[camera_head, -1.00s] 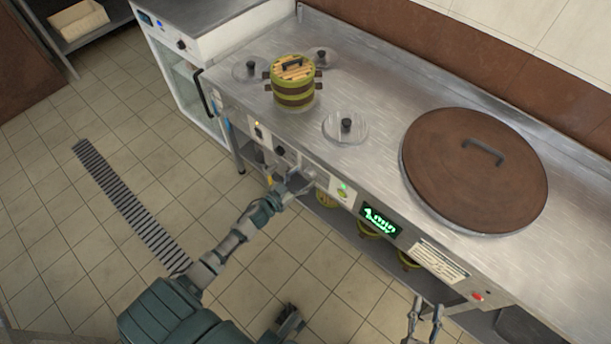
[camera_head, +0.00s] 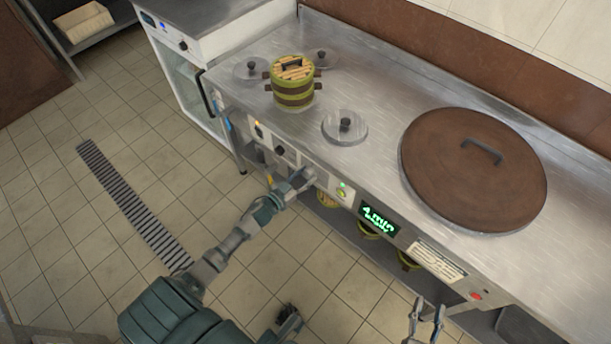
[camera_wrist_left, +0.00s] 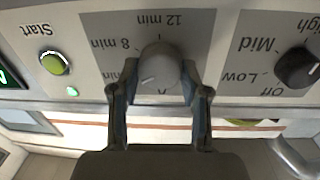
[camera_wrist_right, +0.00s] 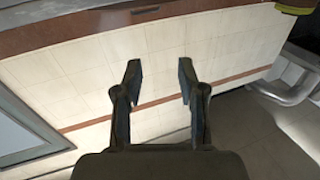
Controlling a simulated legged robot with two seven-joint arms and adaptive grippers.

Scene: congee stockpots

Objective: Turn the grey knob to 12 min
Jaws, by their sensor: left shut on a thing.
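The grey knob (camera_wrist_left: 160,66) is on the front panel of the counter, with a dial printed upside down around it in the left wrist view. The "12 min" label is above it, "8 min" is at upper left, and lower labels are partly hidden. My left gripper (camera_wrist_left: 158,80) has its fingers on both sides of the knob and is shut on it; it also shows at the panel in the head view (camera_head: 306,176). A green display (camera_head: 380,219) appears to read "4 min". My right gripper (camera_wrist_right: 158,75) is open and empty, low in front of the counter.
A black heat knob (camera_wrist_left: 297,68) marked Off, Low, Mid, High is beside the grey knob. A green-lit Start button (camera_wrist_left: 55,62) is on its other side. A large brown lid (camera_head: 474,170), a banded steamer pot (camera_head: 293,84) and glass lids (camera_head: 345,126) are on the counter.

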